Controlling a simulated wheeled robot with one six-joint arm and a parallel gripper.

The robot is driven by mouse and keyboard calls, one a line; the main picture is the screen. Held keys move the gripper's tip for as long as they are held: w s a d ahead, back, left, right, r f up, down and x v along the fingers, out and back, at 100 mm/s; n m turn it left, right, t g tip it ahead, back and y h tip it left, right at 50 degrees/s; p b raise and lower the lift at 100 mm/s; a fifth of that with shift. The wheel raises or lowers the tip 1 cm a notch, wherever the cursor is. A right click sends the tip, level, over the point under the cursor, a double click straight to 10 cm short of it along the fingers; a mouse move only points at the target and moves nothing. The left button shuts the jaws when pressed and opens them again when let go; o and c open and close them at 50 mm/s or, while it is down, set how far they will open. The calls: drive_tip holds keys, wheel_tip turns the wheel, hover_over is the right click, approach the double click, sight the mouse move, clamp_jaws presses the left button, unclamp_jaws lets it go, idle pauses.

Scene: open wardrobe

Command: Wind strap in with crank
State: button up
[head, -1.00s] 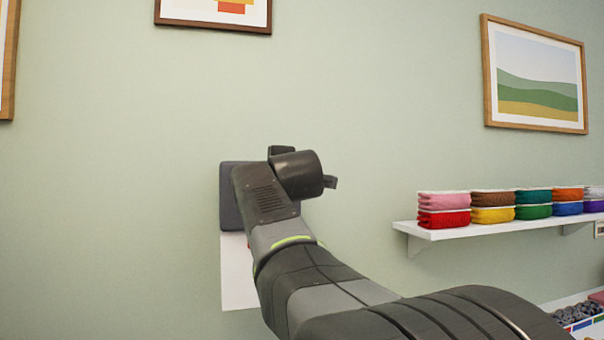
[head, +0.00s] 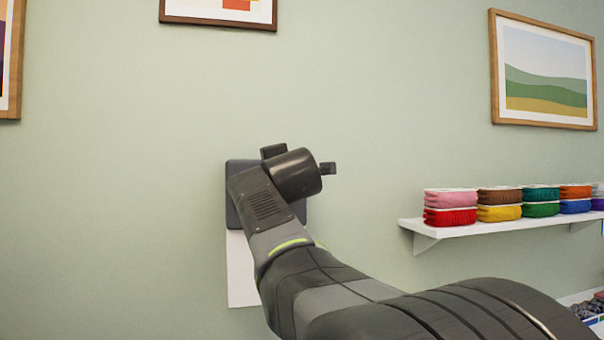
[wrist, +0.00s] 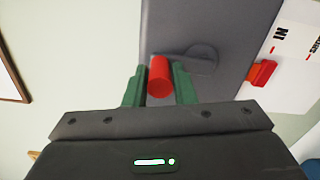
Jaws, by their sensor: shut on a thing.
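A dark grey box (head: 233,215) is on the green wall, partly hidden behind my arm in the head view. In the wrist view the box (wrist: 225,30) carries a grey crank arm (wrist: 198,66) with a red knob (wrist: 159,76) at its end. My gripper (wrist: 159,90) has its green fingers on either side of the red knob and is shut on it. A red piece (wrist: 262,73), perhaps the strap's end, sticks out at the box's edge over a white board (wrist: 290,50). The board reads "IN" and a partly cut-off word. The head view hides the crank and fingers.
The white board (head: 240,275) hangs below the box. A white shelf (head: 440,231) with stacks of folded coloured cloth is at the right, with a lower shelf partly in view. Framed pictures (head: 545,70) hang higher up. The wall around the box is otherwise clear.

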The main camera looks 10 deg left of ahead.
drive_tip(key=o, duration=1)
drive_tip(key=shift+s, duration=0.15)
drive_tip(key=b+v, duration=0.1)
drive_tip(key=v, duration=1.2)
drive_tip(key=shift+s+d, duration=0.2)
drive_tip(key=shift+s, duration=0.05)
